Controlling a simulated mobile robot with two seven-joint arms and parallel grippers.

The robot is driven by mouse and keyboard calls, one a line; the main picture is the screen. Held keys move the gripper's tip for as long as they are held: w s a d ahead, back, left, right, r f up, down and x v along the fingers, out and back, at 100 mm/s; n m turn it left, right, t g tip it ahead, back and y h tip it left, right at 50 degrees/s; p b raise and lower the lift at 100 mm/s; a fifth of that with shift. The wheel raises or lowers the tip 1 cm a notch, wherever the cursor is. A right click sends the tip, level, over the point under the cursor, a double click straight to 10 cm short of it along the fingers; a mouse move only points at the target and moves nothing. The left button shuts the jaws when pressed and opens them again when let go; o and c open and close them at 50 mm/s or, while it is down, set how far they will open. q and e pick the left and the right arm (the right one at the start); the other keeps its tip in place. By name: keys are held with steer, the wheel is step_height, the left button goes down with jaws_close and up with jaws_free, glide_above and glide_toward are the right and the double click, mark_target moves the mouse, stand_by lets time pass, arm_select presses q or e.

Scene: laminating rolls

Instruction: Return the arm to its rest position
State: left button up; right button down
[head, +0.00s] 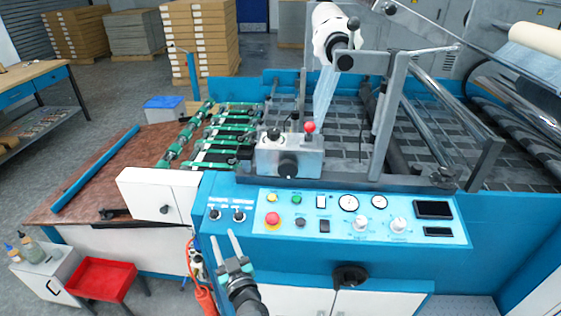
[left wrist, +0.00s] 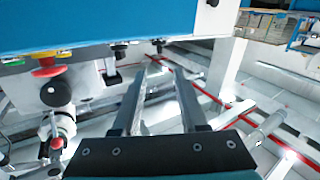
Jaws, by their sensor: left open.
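My left gripper (head: 225,250) is in the lower middle of the head view, in front of the blue machine's control panel (head: 330,215). Its two fingers are parallel and spread apart, with nothing between them. In the left wrist view, the open fingers (left wrist: 158,95) point away over a blurred background, with the blue machine edge above them. The gripper appears apart from the panel's knobs and buttons, though the exact gap is hard to judge. My right gripper is not in view.
The laminating machine carries a film roll (head: 328,28) and a red-knobbed lever (head: 310,127). An orange-red hose item (head: 205,300) hangs beside the gripper. Grey floor is open at far left.

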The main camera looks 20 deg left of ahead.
arm_select(q)
steer(key=s+d+f+m+g+h+b, duration=0.1)
steer(key=s+d+f+m+h+b, duration=0.25)
steer(key=f, duration=0.55)
steer(key=s+d+f+m+h+b, duration=0.2)
steer(key=s+d+f+h, duration=0.25)
steer(key=f, duration=0.45)
steer(key=s+d+f+m+g+h+b, duration=0.1)
steer(key=s+d+f+m+h+b, duration=0.2)
steer(key=f, duration=0.6)
steer(key=s+f+m+g+b, duration=0.1)
steer(key=s+f+g, duration=0.2)
steer(key=s+f, duration=0.3)
steer(key=s+f+m+g+b, duration=0.1)
steer(key=s+f, duration=0.5)
steer(key=s, duration=0.9)
steer(key=s+f+m+g+h+b, duration=0.1)
steer(key=s+f+g+b, duration=0.2)
steer(key=s, duration=0.7)
step_height(320, 180, down, 3)
steer(key=g, duration=0.3)
steer(key=shift+s+a+m, duration=0.15)
steer(key=shift+m, duration=0.2)
